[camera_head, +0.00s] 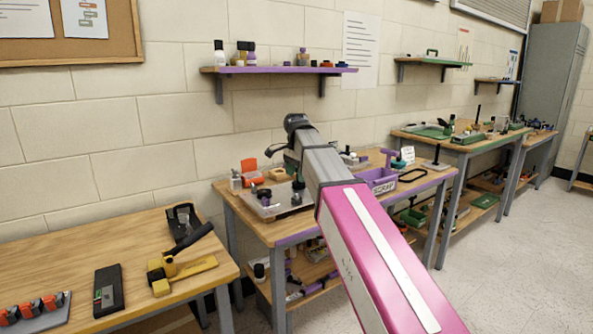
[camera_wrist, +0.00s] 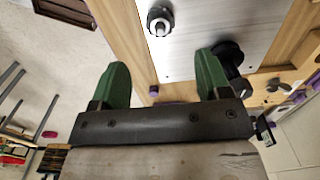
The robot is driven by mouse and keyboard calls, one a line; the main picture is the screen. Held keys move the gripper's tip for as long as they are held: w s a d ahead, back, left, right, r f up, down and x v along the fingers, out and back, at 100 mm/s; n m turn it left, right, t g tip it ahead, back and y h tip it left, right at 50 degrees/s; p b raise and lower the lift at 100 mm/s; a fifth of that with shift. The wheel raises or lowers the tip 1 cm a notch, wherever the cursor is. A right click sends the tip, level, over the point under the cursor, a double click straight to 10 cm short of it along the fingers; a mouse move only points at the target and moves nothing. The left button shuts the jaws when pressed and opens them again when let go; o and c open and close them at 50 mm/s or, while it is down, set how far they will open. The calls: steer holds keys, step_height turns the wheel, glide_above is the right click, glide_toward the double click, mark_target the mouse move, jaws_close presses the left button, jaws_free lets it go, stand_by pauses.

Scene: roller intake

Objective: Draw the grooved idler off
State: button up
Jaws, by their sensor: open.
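A pale metal plate (camera_head: 277,209) lies on the middle bench. It carries dark upright parts, one (camera_head: 298,187) near its right side and one (camera_head: 264,196) further left. In the wrist view, the plate (camera_wrist: 188,62) bears a round black part with a bright metal centre pin (camera_wrist: 160,20) and a dark knobbed part (camera_wrist: 229,56) at the right. I cannot tell for sure which one is the grooved idler; no groove shows clearly. My gripper (camera_wrist: 162,68) has green fingers spread apart with nothing between them. The right finger overlaps the knobbed part in view. In the head view my arm hides the gripper.
A purple scrap bin (camera_head: 381,183) stands right of my arm on the middle bench (camera_head: 290,232). An orange part (camera_head: 250,168) stands behind the plate. A purple-edged shelf (camera_head: 280,70) hangs above. The left bench (camera_head: 60,255) holds a yellow-and-black tool (camera_head: 180,268).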

mark_target(296, 195)
steer(key=shift+f, duration=4.55)
steer(key=shift+c, duration=0.3)
steer(key=c, duration=1)
